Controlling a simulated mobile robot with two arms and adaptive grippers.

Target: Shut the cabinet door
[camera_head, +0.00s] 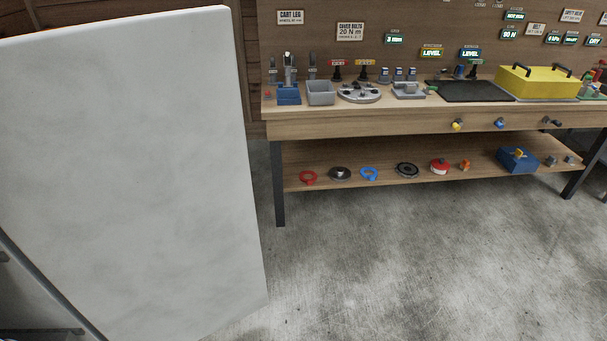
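A large pale grey-white panel (130,160), which looks like the cabinet door, stands upright and fills the left of the head view. Its right edge is free and stands out in front of the wooden wall and near the left end of the workbench. Its left side runs out of the picture. A dark edge with grey bars (50,290) shows at the lower left, perhaps part of the cabinet body; most of it is out of view. No handle shows on the panel. Neither of my grippers is in view.
A wooden workbench (400,124) with tools, trays and a yellow lidded box (540,84) stands along the back wall. Its lower shelf (390,182) holds several small parts and a blue toolbox (517,160). The concrete floor (420,270) in front is clear.

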